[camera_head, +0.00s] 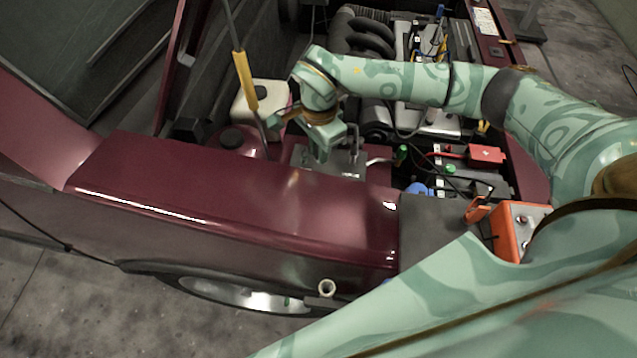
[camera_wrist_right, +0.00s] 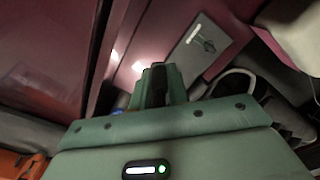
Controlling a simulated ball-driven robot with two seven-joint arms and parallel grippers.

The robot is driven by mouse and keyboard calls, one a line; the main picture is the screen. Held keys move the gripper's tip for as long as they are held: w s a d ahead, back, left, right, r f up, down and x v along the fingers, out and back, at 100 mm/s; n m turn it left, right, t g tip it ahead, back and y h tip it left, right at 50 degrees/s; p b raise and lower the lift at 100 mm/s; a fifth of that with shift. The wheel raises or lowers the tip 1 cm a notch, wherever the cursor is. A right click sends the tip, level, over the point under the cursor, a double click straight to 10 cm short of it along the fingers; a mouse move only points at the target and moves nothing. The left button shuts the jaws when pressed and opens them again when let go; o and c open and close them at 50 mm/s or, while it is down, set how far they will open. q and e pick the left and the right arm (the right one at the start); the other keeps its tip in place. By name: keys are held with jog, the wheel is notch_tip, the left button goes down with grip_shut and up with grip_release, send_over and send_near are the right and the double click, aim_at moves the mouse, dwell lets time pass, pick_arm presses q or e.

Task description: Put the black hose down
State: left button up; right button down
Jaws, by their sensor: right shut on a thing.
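My right gripper (camera_head: 336,148) reaches over the fender into the engine bay, its fingers pointing down over a grey metal plate. The right wrist view shows the same gripper (camera_wrist_right: 160,88) with its fingers close together around a small dark piece, the black hose (camera_wrist_right: 159,80). Only a short part of the hose shows between the fingers; the rest is hidden, and in the head view I cannot make it out. Whether the hose touches the plate below is not clear. My left gripper is not in view.
The dark red fender (camera_head: 230,190) lies in front of the gripper. A white reservoir (camera_head: 262,97) stands left of it. A red-capped battery area (camera_head: 486,154) and an orange box (camera_head: 518,226) are to the right. A yellow-sleeved prop rod (camera_head: 244,80) rises at the left.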

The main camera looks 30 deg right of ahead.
notch_tip(320, 180, down, 9)
jog(key=shift+f+b, duration=0.1)
jog(key=shift+b, duration=1.05)
notch_tip(320, 180, down, 4)
jog(key=shift+f+b, duration=0.25)
jog(key=shift+b, duration=0.5)
jog(key=shift+r, duration=0.15)
jog(key=c, duration=1.8)
grip_release()
jog(key=shift+f, duration=0.2)
jog(key=o, duration=0.5)
jog(key=shift+c, duration=0.2)
notch_tip(320, 180, up, 12)
jog(key=p, duration=0.4)
jog(key=shift+r, duration=0.2)
